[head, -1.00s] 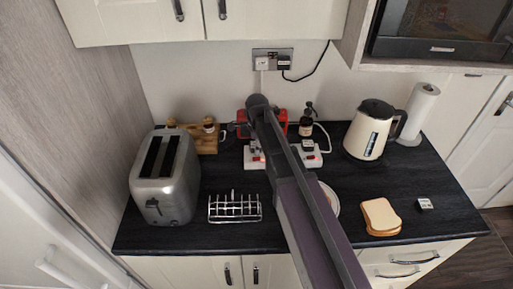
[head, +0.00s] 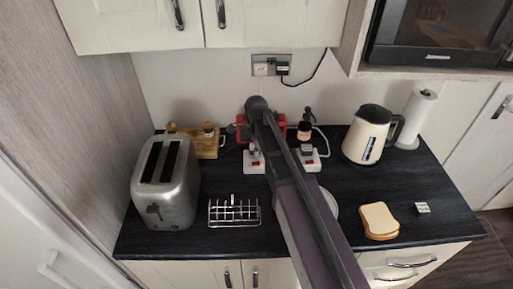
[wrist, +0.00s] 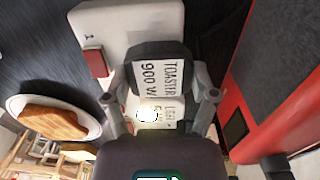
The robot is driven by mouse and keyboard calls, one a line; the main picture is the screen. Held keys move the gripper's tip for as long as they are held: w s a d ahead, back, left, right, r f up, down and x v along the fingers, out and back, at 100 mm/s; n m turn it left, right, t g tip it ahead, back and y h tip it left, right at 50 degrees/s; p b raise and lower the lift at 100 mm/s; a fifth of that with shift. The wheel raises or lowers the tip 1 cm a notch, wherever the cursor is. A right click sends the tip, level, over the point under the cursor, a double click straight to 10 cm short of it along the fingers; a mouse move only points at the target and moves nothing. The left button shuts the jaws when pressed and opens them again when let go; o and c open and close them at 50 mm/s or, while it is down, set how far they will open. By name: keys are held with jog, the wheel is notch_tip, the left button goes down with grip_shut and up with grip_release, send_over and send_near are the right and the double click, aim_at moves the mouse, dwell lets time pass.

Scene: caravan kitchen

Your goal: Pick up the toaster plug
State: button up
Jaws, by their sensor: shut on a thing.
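The toaster plug (wrist: 160,58) shows in the wrist view, a black plug with a white label reading "TOASTER 900 W". My gripper (wrist: 160,98) has one finger on each side of it and is shut on it. A white socket block (wrist: 112,25) with a red switch lies behind the plug. I cannot tell whether the plug's pins sit in the block. In the head view my arm hides the gripper and the held plug. The silver toaster (head: 166,190) stands at the left of the dark worktop.
Two white socket blocks (head: 254,163) (head: 308,160) flank my arm, near a red object (head: 281,122) and a dark bottle (head: 304,130). A wire rack (head: 234,213), kettle (head: 368,137), bread (head: 379,220) and paper roll (head: 417,115) stand around. The front right worktop is partly clear.

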jog(key=shift+r+p, duration=4)
jog(key=shift+r, duration=0.3)
notch_tip(320, 180, down, 4)
jog(key=b, duration=0.3)
jog(key=shift+r, duration=0.2)
jog(key=shift+s, duration=0.1)
